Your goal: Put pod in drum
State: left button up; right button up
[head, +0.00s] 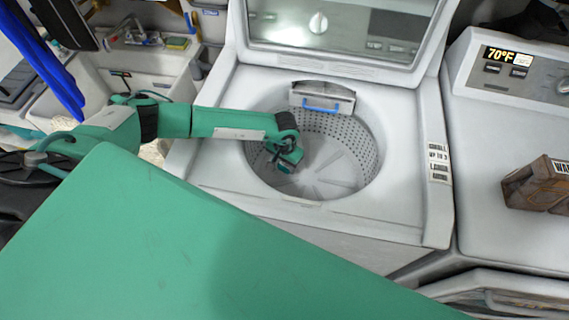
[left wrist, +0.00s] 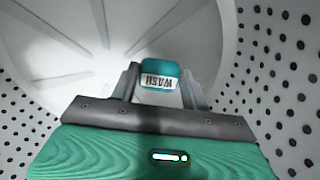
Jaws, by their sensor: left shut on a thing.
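The washer drum (head: 360,150) is open, with a perforated grey wall and a finned white bottom; its wall (left wrist: 285,60) also fills much of the left wrist view. My left gripper (head: 287,163) reaches down inside the drum, in its left part. In the left wrist view my left gripper (left wrist: 160,88) is shut on the pod (left wrist: 160,70), a small teal block with a white "WASH" label. The pod is held between the fingertips above the drum bottom (left wrist: 60,40). In the head view the gripper largely hides the pod. My right gripper is not in view.
The washer lid (head: 335,65) stands open behind the drum. A dispenser with a blue strip (head: 322,103) sits at the drum's back rim. A brown box (head: 540,185) lies on the right-hand machine (head: 500,120). A white sink (head: 155,65) stands at the left.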

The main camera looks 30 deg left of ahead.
pick_arm(q)
jog(key=o, duration=0.9)
jog(key=shift+s+f, duration=0.1)
jog(key=shift+o, duration=0.2)
jog(key=shift+r+p, duration=0.35)
jog(key=shift+p, duration=0.1)
notch_tip(320, 180, up, 13)
jog(key=b, duration=0.1)
jog(key=shift+f+b, duration=0.2)
jog(key=shift+b, duration=0.1)
